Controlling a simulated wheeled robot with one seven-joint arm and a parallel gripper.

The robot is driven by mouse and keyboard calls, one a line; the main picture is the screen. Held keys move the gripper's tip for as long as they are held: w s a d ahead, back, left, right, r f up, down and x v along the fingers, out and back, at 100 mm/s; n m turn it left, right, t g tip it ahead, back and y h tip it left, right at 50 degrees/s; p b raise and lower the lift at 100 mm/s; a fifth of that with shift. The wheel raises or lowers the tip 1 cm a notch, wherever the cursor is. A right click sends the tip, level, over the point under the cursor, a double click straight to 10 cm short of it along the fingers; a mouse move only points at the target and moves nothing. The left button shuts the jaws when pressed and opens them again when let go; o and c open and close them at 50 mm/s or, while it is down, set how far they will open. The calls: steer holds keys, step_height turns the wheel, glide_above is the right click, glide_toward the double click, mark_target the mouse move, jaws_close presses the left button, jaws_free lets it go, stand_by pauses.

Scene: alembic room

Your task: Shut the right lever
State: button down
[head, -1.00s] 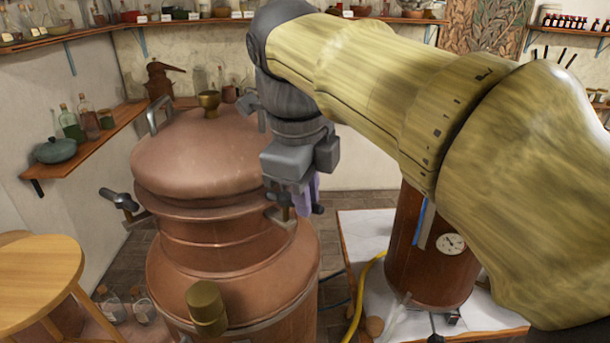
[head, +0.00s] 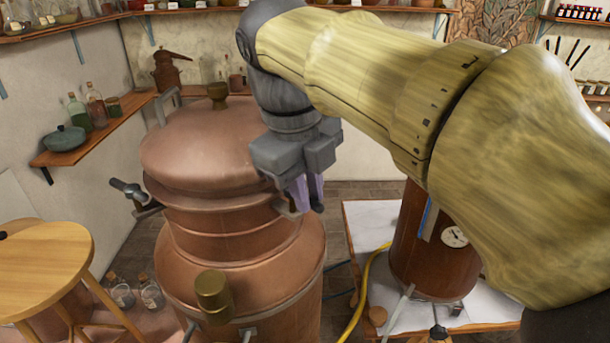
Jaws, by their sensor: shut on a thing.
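The large copper still (head: 225,225) stands left of centre in the head view, with its domed lid (head: 200,150) on. The left lever (head: 129,189) sticks out from the collar on the lid's left side. My gripper (head: 306,196) is at the right side of the collar, pointing down, its purple-padded fingers shut on the right lever. The fingers and gripper body hide most of that lever; only its bracket (head: 286,208) shows at the rim, so its exact angle cannot be told.
A round wooden stool (head: 40,265) stands at the left. A low table with a white top (head: 372,222) carries a copper vessel (head: 430,255) and a yellow hose (head: 365,295) at the right. A shelf with bottles (head: 105,125) runs along the left wall.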

steer(key=c, duration=1.4)
jaws_free()
step_height(320, 180, up, 17)
steer(key=s+a+p, duration=0.2)
steer(key=p, duration=0.4)
steer(key=shift+s+a, duration=0.15)
steer(key=shift+a, duration=0.15)
